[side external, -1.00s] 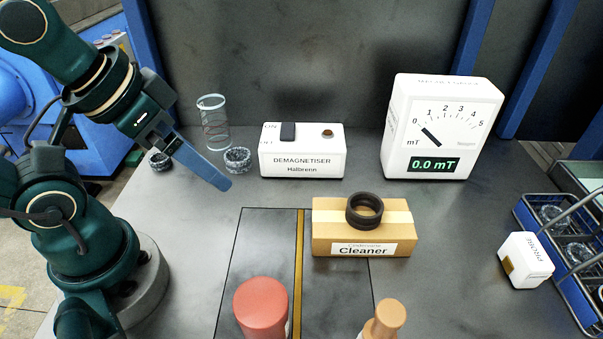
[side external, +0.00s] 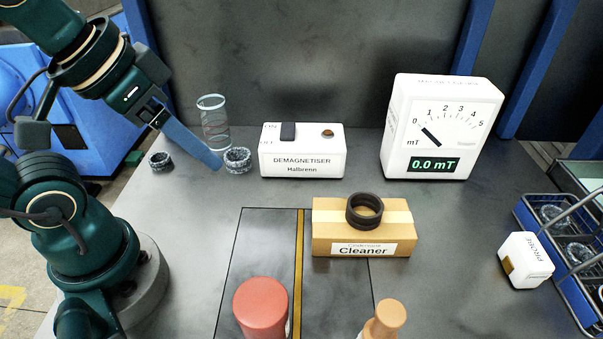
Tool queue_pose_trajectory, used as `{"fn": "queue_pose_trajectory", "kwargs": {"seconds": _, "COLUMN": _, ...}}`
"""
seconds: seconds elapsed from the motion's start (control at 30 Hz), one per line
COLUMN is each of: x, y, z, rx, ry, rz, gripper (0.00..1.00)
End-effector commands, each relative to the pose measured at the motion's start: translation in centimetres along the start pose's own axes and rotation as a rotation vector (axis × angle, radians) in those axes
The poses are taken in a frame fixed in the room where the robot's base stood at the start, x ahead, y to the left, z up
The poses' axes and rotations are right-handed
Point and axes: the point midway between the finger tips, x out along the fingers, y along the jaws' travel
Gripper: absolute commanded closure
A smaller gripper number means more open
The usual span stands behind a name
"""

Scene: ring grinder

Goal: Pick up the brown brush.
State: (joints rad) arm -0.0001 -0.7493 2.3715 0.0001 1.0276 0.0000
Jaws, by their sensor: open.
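A tan-brown rounded handle (side external: 386,318), which looks like the brown brush, stands upright at the bottom edge of the side external view. Its lower part is cut off by the frame, so any bristles are hidden. My gripper (side external: 214,162) is at the upper left, far from it, with its blue fingers pointing down and right. The fingers overlap from this side; they are open, and I see nothing between them. The fingertips appear close to a grey speckled ring (side external: 238,160), but I cannot tell the gap.
A red rounded object (side external: 261,306) stands left of the brush. A Cleaner box (side external: 330,245) with a dark ring (side external: 365,210) on top lies behind. A demagnetiser (side external: 300,158), meter (side external: 440,125), glass (side external: 213,122), probe box (side external: 525,260) and wire basket (side external: 575,290) surround the clear middle.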

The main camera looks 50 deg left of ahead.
Motion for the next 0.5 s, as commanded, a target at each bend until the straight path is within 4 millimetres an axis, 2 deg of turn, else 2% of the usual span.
{"fn": "queue_pose_trajectory", "kwargs": {"seconds": 0.13, "x": -2.6, "y": 0.1, "z": -1.5, "rx": -0.002, "ry": 0.004, "rz": 0.004, "gripper": 0.31}}
{"fn": "queue_pose_trajectory", "kwargs": {"seconds": 0.27, "x": -1.6, "y": 4.5, "z": -0.9, "rx": -0.126, "ry": -0.110, "rz": 0.189, "gripper": 0.31}}
{"fn": "queue_pose_trajectory", "kwargs": {"seconds": 0.5, "x": -2.0, "y": 12.4, "z": -0.9, "rx": -0.444, "ry": -0.382, "rz": 0.482, "gripper": 0.31}}
